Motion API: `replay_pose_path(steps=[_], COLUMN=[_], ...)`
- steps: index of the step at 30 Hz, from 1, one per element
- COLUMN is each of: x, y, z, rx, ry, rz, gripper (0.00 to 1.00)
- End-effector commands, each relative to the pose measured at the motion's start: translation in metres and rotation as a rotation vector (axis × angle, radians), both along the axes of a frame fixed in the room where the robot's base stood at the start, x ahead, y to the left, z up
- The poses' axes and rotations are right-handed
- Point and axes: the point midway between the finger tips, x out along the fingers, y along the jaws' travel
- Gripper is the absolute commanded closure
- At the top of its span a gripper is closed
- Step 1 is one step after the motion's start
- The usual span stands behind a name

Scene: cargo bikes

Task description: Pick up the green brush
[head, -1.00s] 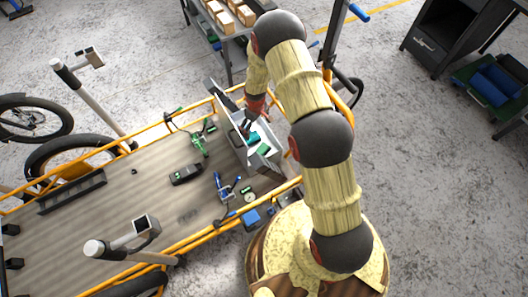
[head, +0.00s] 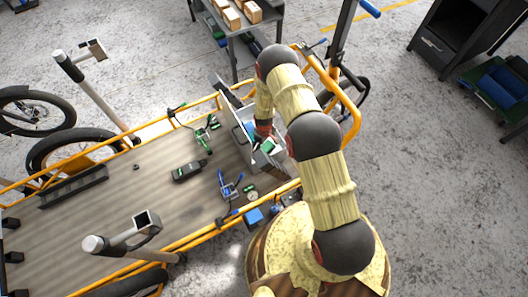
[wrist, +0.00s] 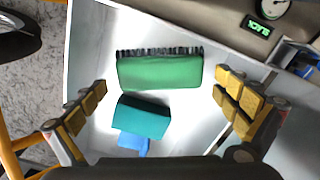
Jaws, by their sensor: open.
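The green brush (wrist: 160,71) lies in a white-grey open box (wrist: 88,50), its dark bristles along the far edge in the wrist view. My gripper (wrist: 163,98) is open, with yellow-padded fingers to the left and right of the brush and nearer the camera. In the head view my gripper (head: 264,140) is down at the box (head: 243,148), and a bit of the brush (head: 268,146) shows beside it. A teal block (wrist: 141,117) with a blue part (wrist: 133,142) lies next to the brush, between the fingers.
The box stands at the right end of the cargo bike's wooden bed (head: 130,205), inside orange rails. A green clamp (head: 205,135), a black device (head: 188,170) and a blue tool (head: 230,185) lie left of it. A digital gauge (wrist: 264,28) shows beyond the box.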

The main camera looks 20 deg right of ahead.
Motion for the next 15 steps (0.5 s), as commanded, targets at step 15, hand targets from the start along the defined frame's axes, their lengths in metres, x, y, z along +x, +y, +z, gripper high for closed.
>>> replay_pose_path(steps=[15], x=[-0.002], y=[-0.001], z=[-0.030], rx=[0.000], ry=[0.000], rz=[0.000], gripper=[0.05])
